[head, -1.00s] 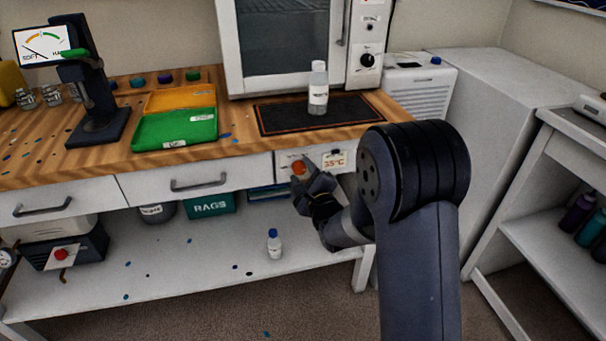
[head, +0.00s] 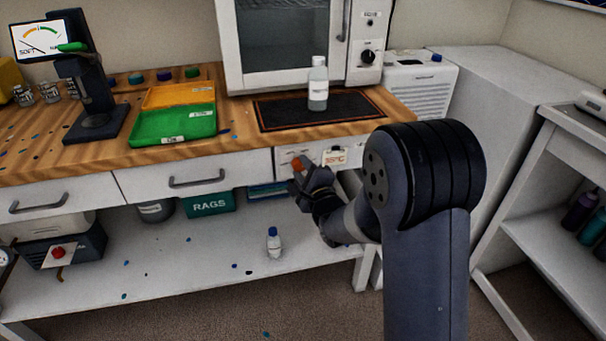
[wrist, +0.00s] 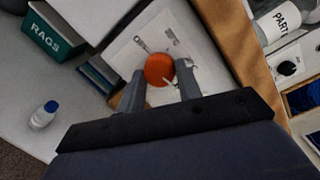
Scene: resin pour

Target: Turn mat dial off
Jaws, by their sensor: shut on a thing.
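The mat dial is an orange knob (head: 297,163) on the white front panel (head: 291,153) under the bench top, below the black heating mat (head: 345,108). In the wrist view the orange dial (wrist: 159,69) sits between the two grey fingertips. My gripper (head: 306,173) is shut on the dial from the front; its fingertips also show in the wrist view (wrist: 159,85). A small 35°C label (head: 334,156) is on the panel to the right of the dial. The dial's pointer mark is too small to read, and the fingers hide part of the panel.
A clear bottle with a white label (head: 318,85) stands upright on the mat. A white oven (head: 283,40) is behind it. Below are a green RAGS box (head: 208,203) and a small blue-capped bottle (head: 273,242) on the shelf. The floor in front is clear.

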